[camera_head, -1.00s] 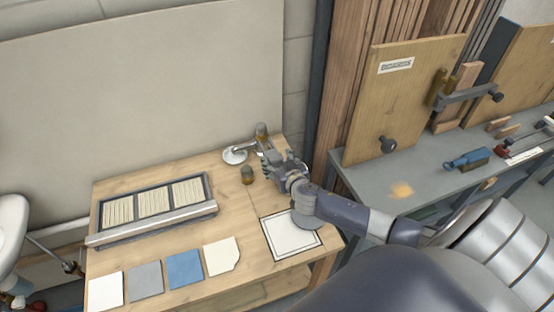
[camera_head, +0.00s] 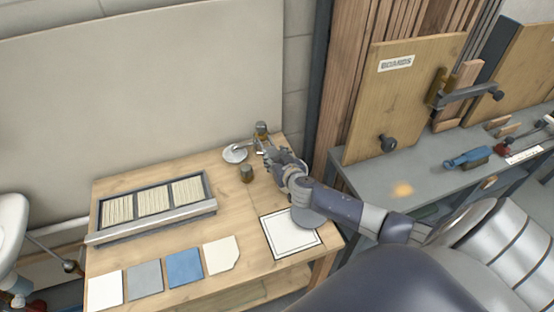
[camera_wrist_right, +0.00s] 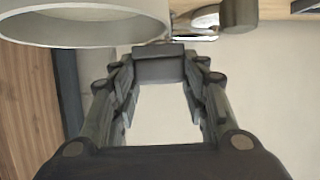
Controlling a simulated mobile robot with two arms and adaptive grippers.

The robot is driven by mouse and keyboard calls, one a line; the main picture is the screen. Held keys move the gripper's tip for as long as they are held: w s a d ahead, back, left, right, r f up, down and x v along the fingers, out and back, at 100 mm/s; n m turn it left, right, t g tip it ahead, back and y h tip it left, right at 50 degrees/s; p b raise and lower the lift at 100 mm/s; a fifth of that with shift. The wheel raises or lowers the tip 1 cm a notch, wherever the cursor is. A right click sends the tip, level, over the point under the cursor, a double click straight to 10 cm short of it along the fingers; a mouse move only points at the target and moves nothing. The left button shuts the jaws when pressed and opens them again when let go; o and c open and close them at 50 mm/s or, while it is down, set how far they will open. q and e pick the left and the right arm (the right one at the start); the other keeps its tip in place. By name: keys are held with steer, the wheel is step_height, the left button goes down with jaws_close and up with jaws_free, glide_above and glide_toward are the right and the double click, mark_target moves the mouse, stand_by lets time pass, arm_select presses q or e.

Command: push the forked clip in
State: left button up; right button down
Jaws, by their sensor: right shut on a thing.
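My right gripper (camera_head: 268,153) is at the back right corner of the wooden bench, beside a small fixture with a round pale flange (camera_head: 235,154) and an upright brownish fitting (camera_head: 261,130). In the right wrist view the fingers (camera_wrist_right: 160,72) are closed on a dark grey block-like piece (camera_wrist_right: 158,66), which I take to be the forked clip. Its prongs cannot be made out. A large pale round rim (camera_wrist_right: 85,30) fills the upper left there, and a chrome part (camera_wrist_right: 204,17) shows just beyond the held piece. My left gripper is not in view.
A small dark cup-like part (camera_head: 247,174) stands left of the gripper. A compartmented tray (camera_head: 150,222), several flat sample squares (camera_head: 185,268) and a framed white square (camera_head: 290,234) lie on the bench. A grey worktop (camera_head: 420,190) with boards stands right.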

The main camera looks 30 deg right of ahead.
mark_target(271, 148)
steer(key=w, duration=0.2)
steer(key=w+d+b, duration=0.1)
steer(key=w, duration=0.1)
steer(key=shift+w+f, duration=0.1)
steer(key=shift+w, duration=0.1)
steer(key=c, duration=0.9)
jaws_free()
steer(key=v, duration=1.2)
steer(key=shift+s, duration=0.1)
